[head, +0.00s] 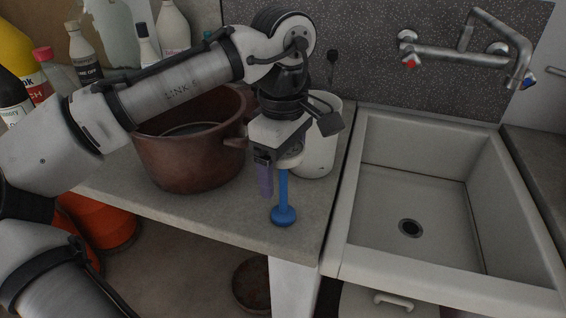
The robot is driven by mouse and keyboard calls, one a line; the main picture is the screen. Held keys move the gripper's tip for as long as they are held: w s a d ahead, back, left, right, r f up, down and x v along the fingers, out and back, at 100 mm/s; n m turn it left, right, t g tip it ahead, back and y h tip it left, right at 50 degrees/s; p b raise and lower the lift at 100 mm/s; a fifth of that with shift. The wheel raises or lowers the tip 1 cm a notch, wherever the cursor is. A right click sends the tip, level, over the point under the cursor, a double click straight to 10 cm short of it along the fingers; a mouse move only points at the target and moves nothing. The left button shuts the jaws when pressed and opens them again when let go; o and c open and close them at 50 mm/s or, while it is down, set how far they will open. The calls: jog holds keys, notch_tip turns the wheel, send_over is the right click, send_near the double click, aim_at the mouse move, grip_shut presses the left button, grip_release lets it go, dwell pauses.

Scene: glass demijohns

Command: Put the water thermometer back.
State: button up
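A blue stem with a wide round lower end (284,205) shows directly below my gripper, near the front right of the worktop; it may be the water thermometer, but I cannot tell for sure. My gripper (274,172) points down above the worktop, in front of a white pot. A purple-grey finger-like part hangs just left of the blue stem. The stem's upper end is hidden at the gripper, so whether the fingers are shut on it is unclear. I cannot tell whether its lower end touches the worktop.
A brown pot (190,165) stands left of my gripper, and the white pot (318,160) close behind it. Several bottles (84,52) stand at the back left. A white sink (420,195) with a wall tap (455,52) is right of the worktop (225,212).

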notch_tip(320, 180, up, 12)
jog(key=shift+r, duration=0.2)
dwell(0.5)
jog(key=shift+w, duration=0.1)
